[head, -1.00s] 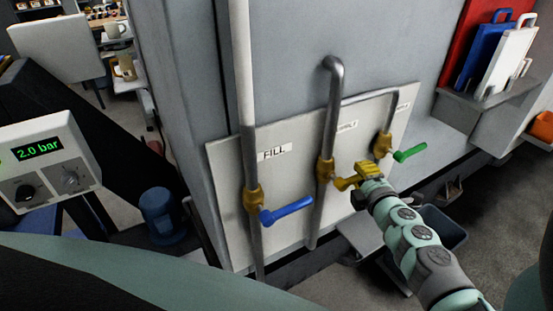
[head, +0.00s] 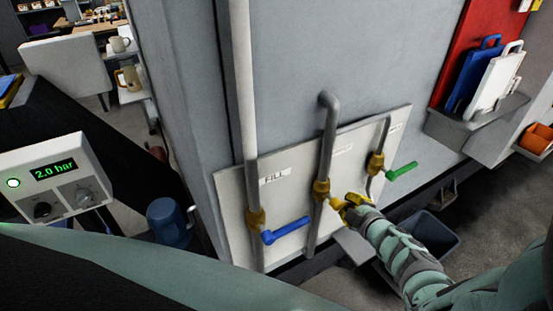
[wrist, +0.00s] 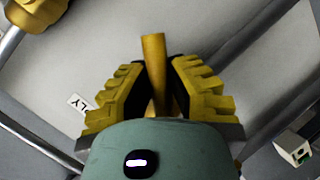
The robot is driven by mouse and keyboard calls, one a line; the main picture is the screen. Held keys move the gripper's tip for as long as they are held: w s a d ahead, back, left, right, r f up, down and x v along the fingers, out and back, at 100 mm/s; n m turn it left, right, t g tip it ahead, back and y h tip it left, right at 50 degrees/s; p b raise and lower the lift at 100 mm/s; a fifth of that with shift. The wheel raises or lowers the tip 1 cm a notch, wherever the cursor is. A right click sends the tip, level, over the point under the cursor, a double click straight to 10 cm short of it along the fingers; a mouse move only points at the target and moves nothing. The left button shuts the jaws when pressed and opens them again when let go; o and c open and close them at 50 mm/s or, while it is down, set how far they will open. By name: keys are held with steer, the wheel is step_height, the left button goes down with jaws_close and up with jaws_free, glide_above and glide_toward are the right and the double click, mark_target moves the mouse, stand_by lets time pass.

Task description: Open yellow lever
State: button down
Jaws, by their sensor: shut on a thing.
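The yellow lever (head: 335,203) sits on the brass valve (head: 321,188) of the middle pipe on the white panel. It points right and slightly down from the valve in the head view. In the wrist view the yellow lever (wrist: 154,55) stands between the two yellow ribbed fingers. My gripper (head: 349,207) is shut on the lever's outer part and covers its end. It also shows in the wrist view (wrist: 157,90), with its dark pads against the lever's sides.
A blue lever (head: 287,230) on the FILL pipe is at the left, and a green lever (head: 402,171) at the right. A control box (head: 52,182) reads 2.0 bar at far left.

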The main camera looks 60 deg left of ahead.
steer(key=shift+s+f+m+g+p, duration=0.45)
steer(key=shift+f+m+g+p, duration=0.2)
steer(key=shift+m, duration=0.25)
steer(key=shift+s+f+m+g, duration=0.45)
steer(key=shift+m+g, duration=0.1)
steer(key=shift+m, duration=0.05)
steer(key=shift+s+f, duration=0.1)
steer(key=shift+s+f+m+g+b, duration=0.15)
steer(key=shift+s+m+g+b, duration=0.2)
steer(key=shift+m, duration=0.25)
steer(key=shift+s+a+f+m+g+b, duration=0.1)
steer(key=shift+s+f+m+g+b, duration=0.05)
steer(key=shift+s+m+g+b, duration=0.55)
steer(key=shift+s+a+f+m+g+b, duration=0.1)
steer(key=shift+s+m+g+b, duration=0.55)
steer(key=shift+m+b, duration=0.15)
steer(key=c, duration=0.9)
jaws_free()
steer(key=shift+s, duration=0.1)
steer(key=shift+r, duration=0.1)
